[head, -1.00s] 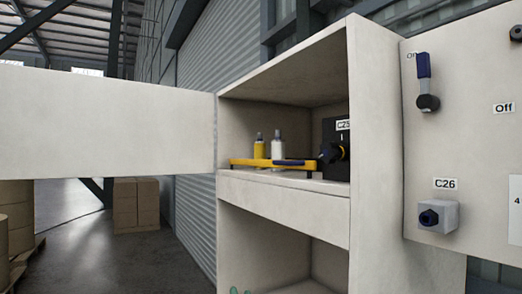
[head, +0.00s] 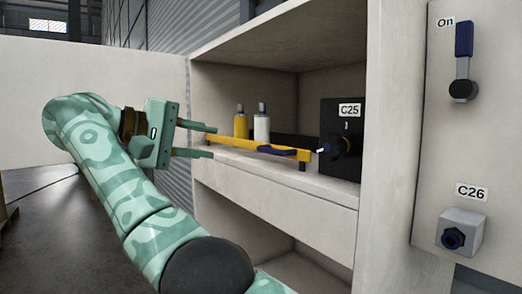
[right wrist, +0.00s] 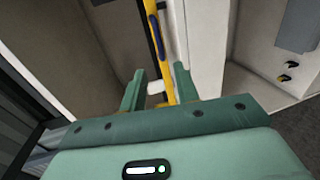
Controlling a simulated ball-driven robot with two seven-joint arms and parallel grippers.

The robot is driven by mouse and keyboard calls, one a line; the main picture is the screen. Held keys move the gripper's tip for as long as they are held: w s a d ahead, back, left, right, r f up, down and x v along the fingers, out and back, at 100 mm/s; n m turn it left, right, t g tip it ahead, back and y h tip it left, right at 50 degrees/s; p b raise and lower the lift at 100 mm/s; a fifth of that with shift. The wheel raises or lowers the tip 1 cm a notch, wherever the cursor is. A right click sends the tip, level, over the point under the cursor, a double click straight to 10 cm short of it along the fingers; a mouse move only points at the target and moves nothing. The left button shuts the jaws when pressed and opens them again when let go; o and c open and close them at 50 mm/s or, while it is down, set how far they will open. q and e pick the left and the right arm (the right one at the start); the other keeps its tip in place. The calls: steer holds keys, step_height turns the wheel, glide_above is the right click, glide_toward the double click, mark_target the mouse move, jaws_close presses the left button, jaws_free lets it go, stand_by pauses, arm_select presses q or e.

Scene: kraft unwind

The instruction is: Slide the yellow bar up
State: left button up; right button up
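The yellow bar (head: 238,144) lies level along the front of the cabinet's upper shelf, with a blue part (head: 278,151) on it and short black feet below. My right gripper (head: 213,142) is at the bar's left end, its two fingers pointing right, apart and empty. In the right wrist view the yellow bar (right wrist: 164,62) runs between the lines of the open fingers (right wrist: 157,78), with its blue part farther off. I cannot tell whether the fingers touch the bar. My left gripper is out of view.
A yellow bottle (head: 241,124) and a white bottle (head: 262,126) stand behind the bar. A black C25 box (head: 341,165) with a knob stands at its right end. The open cabinet door (head: 60,72) is at the left. A panel at the right has a lever (head: 463,55).

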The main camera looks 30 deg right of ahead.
mark_target(268, 151)
steer(key=p+x, duration=0.1)
steer(key=x, duration=1.5)
steer(key=shift+s+d, duration=0.15)
steer(key=shift+d, duration=0.1)
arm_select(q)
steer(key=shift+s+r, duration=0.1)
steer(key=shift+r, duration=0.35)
arm_select(e)
steer(key=shift+r, duration=0.1)
steer(key=shift+c, duration=0.2)
